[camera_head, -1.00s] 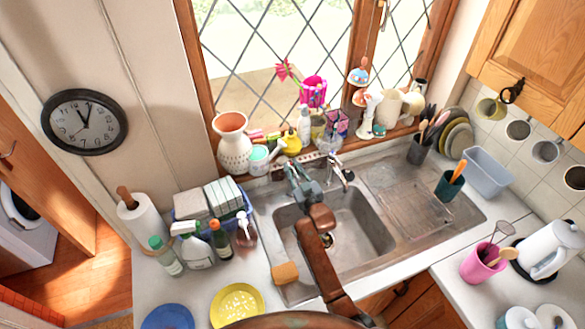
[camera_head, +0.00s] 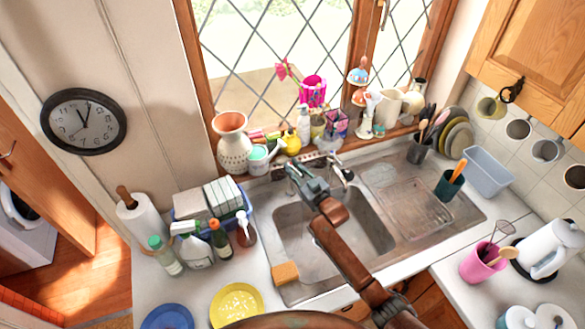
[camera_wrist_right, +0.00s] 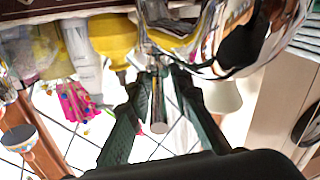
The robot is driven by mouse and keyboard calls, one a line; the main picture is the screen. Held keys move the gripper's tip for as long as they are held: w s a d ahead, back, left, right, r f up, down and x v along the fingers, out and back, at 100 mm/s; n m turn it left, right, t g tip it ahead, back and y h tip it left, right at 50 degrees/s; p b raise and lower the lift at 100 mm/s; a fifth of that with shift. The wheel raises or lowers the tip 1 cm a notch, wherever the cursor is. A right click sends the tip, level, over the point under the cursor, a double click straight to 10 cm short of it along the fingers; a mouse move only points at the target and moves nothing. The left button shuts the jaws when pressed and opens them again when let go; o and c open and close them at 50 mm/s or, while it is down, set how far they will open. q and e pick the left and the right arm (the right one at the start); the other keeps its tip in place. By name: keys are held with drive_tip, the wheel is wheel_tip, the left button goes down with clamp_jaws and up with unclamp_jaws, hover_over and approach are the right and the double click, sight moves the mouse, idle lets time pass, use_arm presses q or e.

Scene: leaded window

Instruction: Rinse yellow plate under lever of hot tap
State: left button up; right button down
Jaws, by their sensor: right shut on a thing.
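The yellow plate (camera_head: 237,298), with pale specks on it, lies on the counter left of the sink, its near edge cut off by my own body. The chrome tap (camera_head: 341,173) stands at the back of the sink. My right gripper (camera_head: 291,170) is at the tap's left side, over the sink's back rim. In the right wrist view its fingers are closed around a chrome rod with a round end, which looks like the hot tap lever (camera_wrist_right: 158,110). The gripper hides the lever in the head view. No running water is visible. My left gripper is not in view.
The sink (camera_head: 290,235) is empty where it shows; my right arm crosses over it. An orange sponge (camera_head: 285,273) lies at its left front edge. Bottles (camera_head: 198,250) and a blue rack (camera_head: 250,208) stand to the left. A blue plate (camera_head: 167,317) lies beside the yellow one.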

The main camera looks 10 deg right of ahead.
drive_tip(key=shift+w+d+r+n+g+y+b, duration=0.15)
drive_tip(key=shift+r+n+g+y+b, duration=0.1)
drive_tip(key=shift+n+g+y+b, duration=0.3)
drive_tip(key=shift+y, duration=0.35)
drive_tip(key=c, duration=2.1)
unclamp_jaws()
drive_tip(key=shift+o, duration=0.3)
drive_tip(key=shift+f, duration=0.1)
drive_tip(key=v, duration=1.2)
drive_tip(key=shift+f, duration=0.15)
